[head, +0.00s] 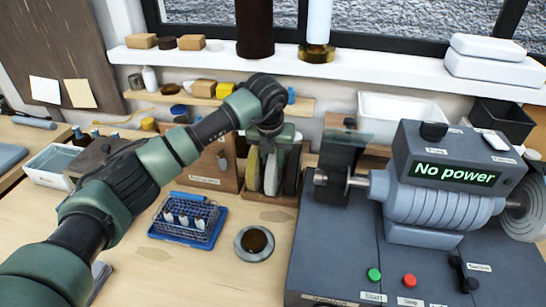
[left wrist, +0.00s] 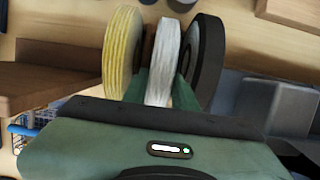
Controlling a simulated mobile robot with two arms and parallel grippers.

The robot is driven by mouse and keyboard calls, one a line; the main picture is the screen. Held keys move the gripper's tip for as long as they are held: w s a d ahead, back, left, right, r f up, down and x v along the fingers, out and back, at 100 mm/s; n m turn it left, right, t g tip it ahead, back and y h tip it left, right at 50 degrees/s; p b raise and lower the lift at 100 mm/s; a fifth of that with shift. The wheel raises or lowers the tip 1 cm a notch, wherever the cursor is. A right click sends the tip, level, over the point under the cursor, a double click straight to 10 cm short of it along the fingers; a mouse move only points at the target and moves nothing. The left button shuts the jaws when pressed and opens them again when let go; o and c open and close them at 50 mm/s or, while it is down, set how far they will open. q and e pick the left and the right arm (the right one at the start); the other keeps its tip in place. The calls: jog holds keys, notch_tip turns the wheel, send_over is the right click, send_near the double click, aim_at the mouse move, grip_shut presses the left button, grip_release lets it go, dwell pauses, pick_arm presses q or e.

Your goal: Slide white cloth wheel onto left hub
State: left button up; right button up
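The white cloth wheel (left wrist: 163,62) stands upright between a yellow stitched wheel (left wrist: 121,50) and a dark-rimmed wheel (left wrist: 207,55). In the head view the white wheel (head: 270,175) is in a wooden rack (head: 271,199), partly hidden by my left gripper (head: 271,140). The gripper points down over the rack. In the left wrist view its green fingers (left wrist: 162,88) lie on either side of the white wheel. I cannot tell whether they press on it. The left hub (head: 352,181) is a bare metal spindle on the grey machine's left side. My right gripper is not in view.
The machine's display reads "No power" (head: 454,173). A dark guard (head: 341,155) stands by the left hub, and a pale wheel (head: 525,212) is on the right side. A blue tray (head: 187,236) with a wire basket and a round dish (head: 254,244) lie on the bench.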

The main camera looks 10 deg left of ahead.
pick_arm(q)
jog(key=shift+r, duration=0.15)
grip_shut()
jog(key=shift+r+p, duration=1.2)
jog(key=shift+r, duration=1.15)
